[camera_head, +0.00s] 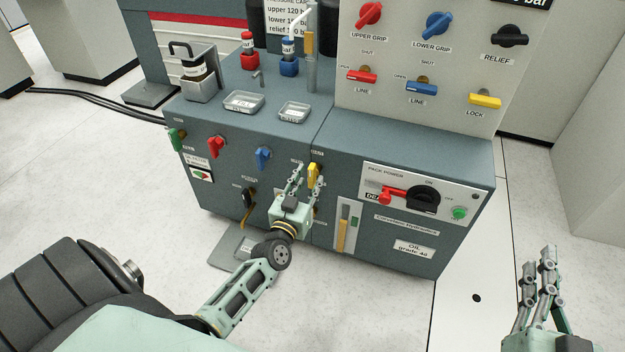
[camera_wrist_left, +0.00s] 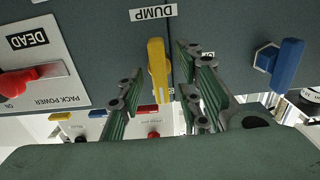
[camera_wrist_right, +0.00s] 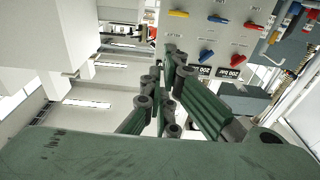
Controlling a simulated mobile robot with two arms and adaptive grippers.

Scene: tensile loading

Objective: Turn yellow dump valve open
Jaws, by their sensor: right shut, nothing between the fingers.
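The yellow dump valve handle (camera_head: 313,173) is on the front of the grey cabinet, right of the red and blue handles. It also shows in the left wrist view (camera_wrist_left: 157,68), beside the DUMP label (camera_wrist_left: 153,13), roughly in line with the seam there. My left gripper (camera_head: 305,182) is at this handle. Its fingers (camera_wrist_left: 163,88) are apart, one side to each side of the yellow handle; I see a gap on the left, and cannot tell about contact on the right. My right gripper (camera_head: 545,262) is shut and empty, low at the right over the floor.
A blue handle (camera_head: 264,157) and a red handle (camera_head: 216,146) sit left of the dump valve. The pack power switch (camera_head: 423,198) with its red lever (camera_head: 396,194) is to the right. Several coloured valves are on the upright panel (camera_head: 400,62). Floor at the right is open.

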